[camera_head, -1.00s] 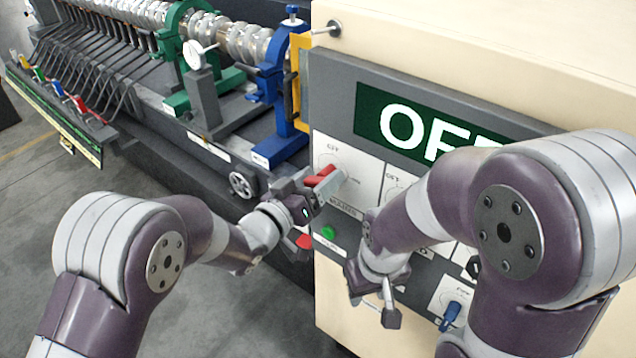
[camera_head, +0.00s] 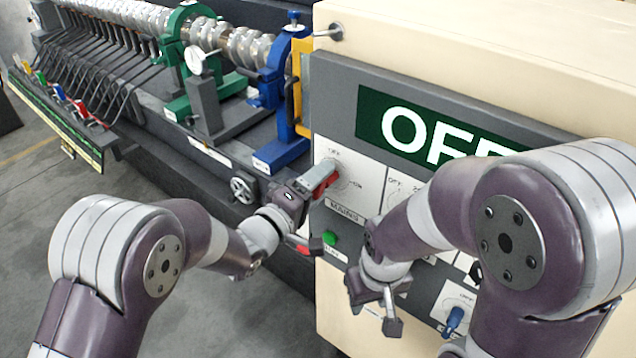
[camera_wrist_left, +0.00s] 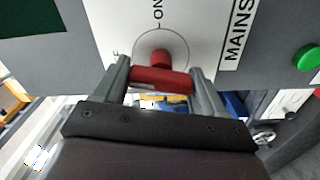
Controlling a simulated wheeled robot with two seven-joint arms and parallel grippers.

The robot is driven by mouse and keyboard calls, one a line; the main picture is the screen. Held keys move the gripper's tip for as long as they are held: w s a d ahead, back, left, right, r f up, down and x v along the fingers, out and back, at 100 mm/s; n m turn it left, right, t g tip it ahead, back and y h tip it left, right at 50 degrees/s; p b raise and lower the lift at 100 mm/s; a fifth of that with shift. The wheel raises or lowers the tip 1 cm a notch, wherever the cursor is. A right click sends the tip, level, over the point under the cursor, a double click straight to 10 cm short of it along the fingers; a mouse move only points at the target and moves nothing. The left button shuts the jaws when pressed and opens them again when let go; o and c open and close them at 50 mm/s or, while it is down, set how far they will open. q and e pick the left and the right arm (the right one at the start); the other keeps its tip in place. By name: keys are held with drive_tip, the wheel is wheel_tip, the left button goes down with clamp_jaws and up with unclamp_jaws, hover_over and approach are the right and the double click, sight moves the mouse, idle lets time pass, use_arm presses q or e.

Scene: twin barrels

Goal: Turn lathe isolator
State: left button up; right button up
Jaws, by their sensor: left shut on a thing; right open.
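The lathe isolator is a red handle (camera_head: 327,182) on a round dial on a white plate labelled MAINS, at the left of the grey control panel (camera_head: 345,100). In the left wrist view the red handle (camera_wrist_left: 160,78) lies between both fingers, with "ON" printed beyond the dial. My left gripper (camera_head: 322,178) is shut on this handle, and its fingers partly hide it in the head view. My right gripper (camera_head: 388,310) is open and empty, in front of the lower panel.
A green button (camera_head: 329,239) sits below the MAINS plate. A blue knob (camera_head: 455,316) is at the lower right of the panel. A green display (camera_head: 400,130) reads OFF, partly hidden by my right arm. The lathe (camera_head: 225,100) stands at left.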

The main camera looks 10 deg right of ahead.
use_arm(q)
drive_tip(key=shift+f+n, duration=0.25)
drive_tip(key=shift+n, duration=0.95)
drive_tip(key=o, duration=1)
drive_tip(key=shift+c, duration=0.2)
drive_tip(key=shift+a+r, duration=0.1)
drive_tip(key=shift+s, duration=0.1)
drive_tip(key=b+v, duration=0.4)
drive_tip(key=v, duration=0.8)
drive_tip(key=shift+s+a, duration=0.25)
